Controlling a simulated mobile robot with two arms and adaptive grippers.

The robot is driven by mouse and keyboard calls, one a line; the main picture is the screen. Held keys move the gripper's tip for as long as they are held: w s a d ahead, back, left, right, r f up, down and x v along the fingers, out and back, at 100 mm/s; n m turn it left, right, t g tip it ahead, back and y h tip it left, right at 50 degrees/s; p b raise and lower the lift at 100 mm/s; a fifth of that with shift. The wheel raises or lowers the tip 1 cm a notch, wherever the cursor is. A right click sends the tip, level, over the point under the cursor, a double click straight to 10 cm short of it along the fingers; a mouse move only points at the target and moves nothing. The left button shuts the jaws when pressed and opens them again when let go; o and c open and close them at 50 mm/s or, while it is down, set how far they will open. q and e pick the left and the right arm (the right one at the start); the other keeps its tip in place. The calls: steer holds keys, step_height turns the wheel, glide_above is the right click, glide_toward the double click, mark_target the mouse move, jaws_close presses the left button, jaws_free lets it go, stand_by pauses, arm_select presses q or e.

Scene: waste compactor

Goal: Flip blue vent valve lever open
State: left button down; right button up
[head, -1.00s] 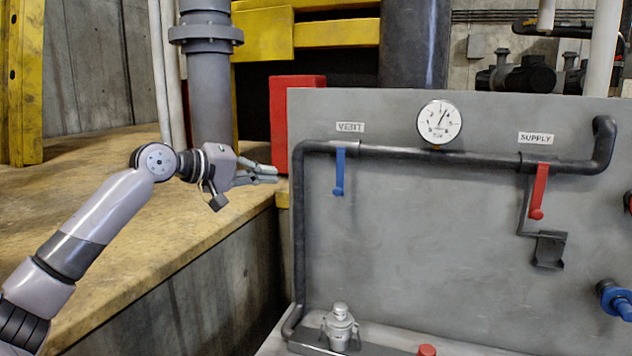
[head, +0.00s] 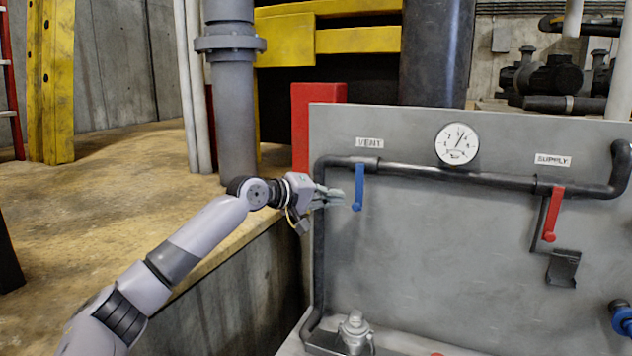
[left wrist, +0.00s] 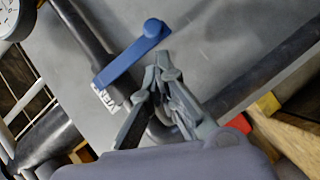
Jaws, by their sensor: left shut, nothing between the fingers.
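The blue vent valve lever (head: 359,187) hangs straight down from the dark pipe, below the VENT label (head: 370,143) on the grey panel (head: 440,250). It also shows in the left wrist view (left wrist: 130,54), with its knob end close beyond my fingertips. My left gripper (head: 341,198) is shut and empty, just left of the lever's lower end. In the left wrist view its fingertips (left wrist: 163,68) sit beside the lever, and a small gap seems to show between them. Whether they touch cannot be told for sure. My right gripper is not in view.
A red supply lever (head: 553,213) hangs at the right of the panel, over a dark bracket (head: 563,268). A round gauge (head: 457,144) sits above the pipe (head: 430,174). A red box (head: 312,120) stands behind the panel's left edge. The panel between the levers is clear.

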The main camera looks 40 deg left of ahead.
arm_select(q)
steer(key=shift+w+d+f, duration=0.2)
steer(key=shift+d+f, duration=0.05)
steer(key=shift+d, duration=0.4)
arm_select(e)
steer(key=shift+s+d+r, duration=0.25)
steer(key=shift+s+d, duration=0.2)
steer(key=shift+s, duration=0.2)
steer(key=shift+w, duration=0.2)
arm_select(q)
steer(key=shift+d+f+n, duration=0.1)
steer(key=shift+d+n, duration=0.05)
steer(key=shift+n, duration=0.15)
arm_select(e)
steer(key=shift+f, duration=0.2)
arm_select(q)
steer(key=shift+d+f+n+t+h+b, duration=0.15)
steer(key=shift+d+n+t+h+b, duration=0.15)
steer(key=shift+t+b, duration=0.1)
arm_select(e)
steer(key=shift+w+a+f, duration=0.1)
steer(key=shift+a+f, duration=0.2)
arm_select(q)
steer(key=shift+d, duration=0.1)
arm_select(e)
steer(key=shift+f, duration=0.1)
